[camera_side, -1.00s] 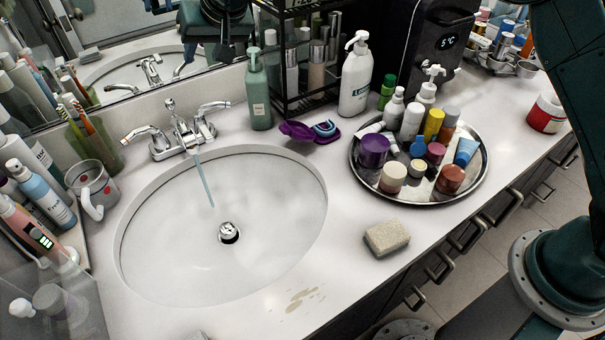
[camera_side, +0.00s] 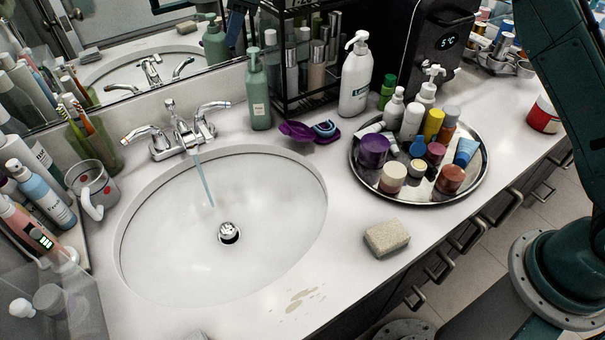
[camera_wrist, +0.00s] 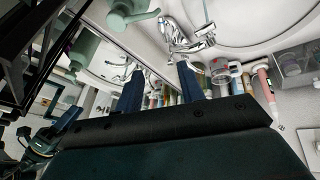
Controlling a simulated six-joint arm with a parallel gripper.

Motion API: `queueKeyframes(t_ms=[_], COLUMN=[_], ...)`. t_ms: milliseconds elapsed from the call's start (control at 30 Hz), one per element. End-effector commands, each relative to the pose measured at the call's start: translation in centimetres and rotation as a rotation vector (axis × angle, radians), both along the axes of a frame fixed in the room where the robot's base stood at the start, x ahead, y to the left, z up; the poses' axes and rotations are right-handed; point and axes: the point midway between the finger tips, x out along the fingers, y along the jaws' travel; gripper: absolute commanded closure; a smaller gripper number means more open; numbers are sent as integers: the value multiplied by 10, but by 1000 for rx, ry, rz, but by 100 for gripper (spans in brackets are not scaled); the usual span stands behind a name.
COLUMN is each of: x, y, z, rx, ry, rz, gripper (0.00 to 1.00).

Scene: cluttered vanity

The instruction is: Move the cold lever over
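The chrome faucet (camera_side: 183,143) stands behind the sink with water running from its spout. Its right lever (camera_side: 213,106) points right and its left lever (camera_side: 145,132) points left. The left one has a reddish mark near its tip; I cannot read a cold mark on the right one. The faucet (camera_wrist: 183,38) also shows in the wrist view, beyond my fingertips. My gripper (camera_wrist: 160,69) has its two blue fingers apart with nothing held between them.
A green pump bottle (camera_side: 259,94) stands right of the faucet, beside a black rack (camera_side: 290,62). A toothbrush cup (camera_side: 93,142) and a mug (camera_side: 90,184) stand left. The mirror (camera_side: 125,50) is close behind. The sink basin (camera_side: 170,245) is clear.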

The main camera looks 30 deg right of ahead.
Motion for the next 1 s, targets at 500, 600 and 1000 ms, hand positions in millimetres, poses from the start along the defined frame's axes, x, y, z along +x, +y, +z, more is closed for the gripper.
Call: queueKeyframes(t_ms=[500, 600, 1000], x=[-1, -1, 5], y=[1, 1, 5], z=[-49, -50, -66], rx=[2, 1, 2], ry=[5, 4, 6], rz=[-7, -7, -8], gripper=[61, 61, 61])
